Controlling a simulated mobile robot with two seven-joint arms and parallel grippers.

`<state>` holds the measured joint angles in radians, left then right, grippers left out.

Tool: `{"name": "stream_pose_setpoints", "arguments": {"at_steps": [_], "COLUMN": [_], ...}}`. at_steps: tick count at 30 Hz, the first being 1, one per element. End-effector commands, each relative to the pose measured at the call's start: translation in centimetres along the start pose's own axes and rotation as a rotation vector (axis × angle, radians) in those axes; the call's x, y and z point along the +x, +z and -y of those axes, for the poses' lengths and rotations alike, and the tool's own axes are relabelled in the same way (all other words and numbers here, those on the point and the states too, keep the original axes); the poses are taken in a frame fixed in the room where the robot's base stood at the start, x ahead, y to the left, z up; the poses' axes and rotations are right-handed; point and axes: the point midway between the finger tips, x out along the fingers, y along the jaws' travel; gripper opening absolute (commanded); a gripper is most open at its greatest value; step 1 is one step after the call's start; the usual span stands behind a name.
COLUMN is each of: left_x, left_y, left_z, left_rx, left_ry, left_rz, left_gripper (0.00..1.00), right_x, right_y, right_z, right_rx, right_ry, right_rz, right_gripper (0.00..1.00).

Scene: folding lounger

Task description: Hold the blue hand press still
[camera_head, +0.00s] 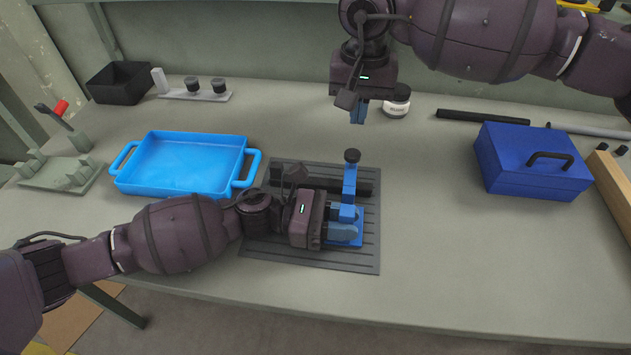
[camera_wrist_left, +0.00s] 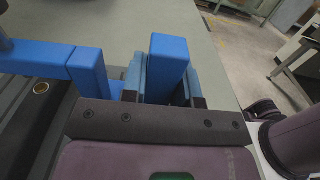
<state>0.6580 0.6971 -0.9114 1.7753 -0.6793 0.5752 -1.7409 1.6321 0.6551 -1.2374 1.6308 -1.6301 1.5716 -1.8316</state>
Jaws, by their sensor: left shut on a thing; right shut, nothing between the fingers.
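The blue hand press (camera_head: 350,190) stands upright on a dark ribbed mat (camera_head: 367,258), with a black knob on top of its column. My left gripper (camera_head: 338,232) comes in from the left, low over the mat, and is shut on the lower part of the press. In the left wrist view the fingers (camera_wrist_left: 165,82) lie on both sides of an upright blue block of the press (camera_wrist_left: 168,62). My right gripper (camera_head: 358,112) is shut and empty, up and behind the press, apart from it.
A bright blue tray (camera_head: 190,165) lies left of the mat. A dark blue box with a black handle (camera_head: 530,160) stands at the right. A small jar (camera_head: 397,101) is near my right gripper. A black bin (camera_head: 120,82) is at the back left. The table between mat and box is clear.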

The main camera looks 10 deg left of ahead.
Motion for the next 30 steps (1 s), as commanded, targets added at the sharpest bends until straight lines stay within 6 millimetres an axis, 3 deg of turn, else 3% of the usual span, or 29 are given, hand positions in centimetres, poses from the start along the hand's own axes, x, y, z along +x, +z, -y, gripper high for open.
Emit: {"name": "stream_pose_setpoints", "arguments": {"at_steps": [24,25,30], "left_x": [0.03,0.03,0.02], "left_y": [-0.11,-0.10,-0.09], "left_z": [0.00,0.00,0.00], "left_rx": [0.001,0.001,0.001], "left_ry": [-0.001,-0.001,-0.001], "left_rz": [0.001,0.001,0.001], "left_gripper": [0.00,0.29,0.55], "right_x": [0.27,0.26,0.23], "right_y": [0.01,0.01,0.01], "right_z": [0.01,0.01,0.01], "right_rx": [0.000,0.000,0.000], "right_ry": [0.000,0.000,0.000], "right_rz": [0.004,0.004,0.004], "right_gripper": [0.00,0.00,0.00]}}
